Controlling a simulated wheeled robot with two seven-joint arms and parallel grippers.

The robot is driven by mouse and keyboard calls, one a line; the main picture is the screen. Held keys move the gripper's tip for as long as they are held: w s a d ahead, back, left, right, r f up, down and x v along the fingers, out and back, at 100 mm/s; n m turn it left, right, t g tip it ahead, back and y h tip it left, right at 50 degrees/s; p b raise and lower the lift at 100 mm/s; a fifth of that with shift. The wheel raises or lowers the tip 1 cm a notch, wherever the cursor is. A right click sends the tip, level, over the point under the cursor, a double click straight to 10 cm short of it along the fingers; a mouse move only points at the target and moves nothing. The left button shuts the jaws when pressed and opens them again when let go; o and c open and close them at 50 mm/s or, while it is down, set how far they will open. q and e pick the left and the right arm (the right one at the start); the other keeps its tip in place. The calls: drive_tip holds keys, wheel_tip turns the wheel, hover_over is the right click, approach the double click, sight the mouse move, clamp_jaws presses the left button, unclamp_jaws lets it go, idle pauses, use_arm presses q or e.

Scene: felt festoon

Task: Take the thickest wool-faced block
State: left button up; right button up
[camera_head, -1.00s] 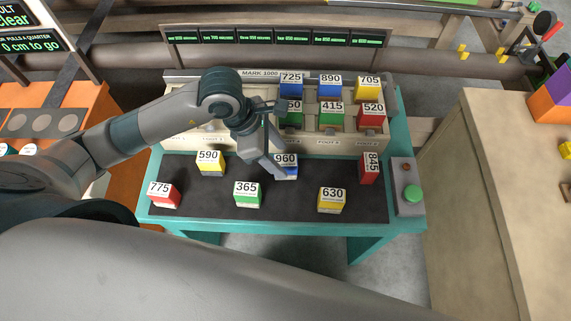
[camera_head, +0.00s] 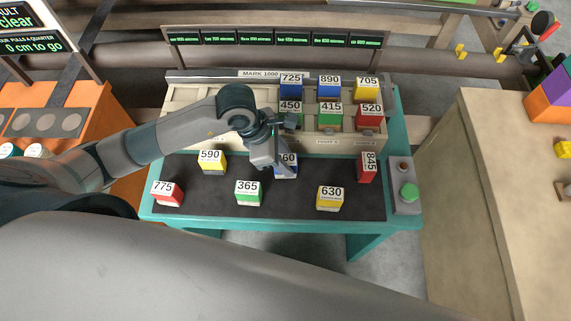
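Numbered blocks stand on a dark mat (camera_head: 300,206) on a teal table. The blue block (camera_head: 288,172) reads 960 in the earlier frame; its first digit is now covered by my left gripper (camera_head: 277,163). The gripper is at its left and upper side, fingers pointing down; the finger gap and any contact are unclear. Also on the mat are yellow 590 (camera_head: 211,165), red 775 (camera_head: 168,197), green 365 (camera_head: 247,196), yellow 630 (camera_head: 329,201) and red 845 (camera_head: 367,170). The wool facing is too small to make out. My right gripper is out of view.
Behind the mat, a cream rack (camera_head: 190,98) marked MARK 1000 holds blocks 725 (camera_head: 291,86), 890 (camera_head: 329,86), 705 (camera_head: 367,88), 450 (camera_head: 290,110), 415 (camera_head: 330,113) and 520 (camera_head: 370,115). A green button (camera_head: 409,191) sits at the table's right edge.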

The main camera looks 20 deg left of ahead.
use_arm(q)
drive_tip(key=c, duration=0.4)
drive_tip(key=shift+c, duration=0.2)
drive_tip(key=shift+r, duration=0.1)
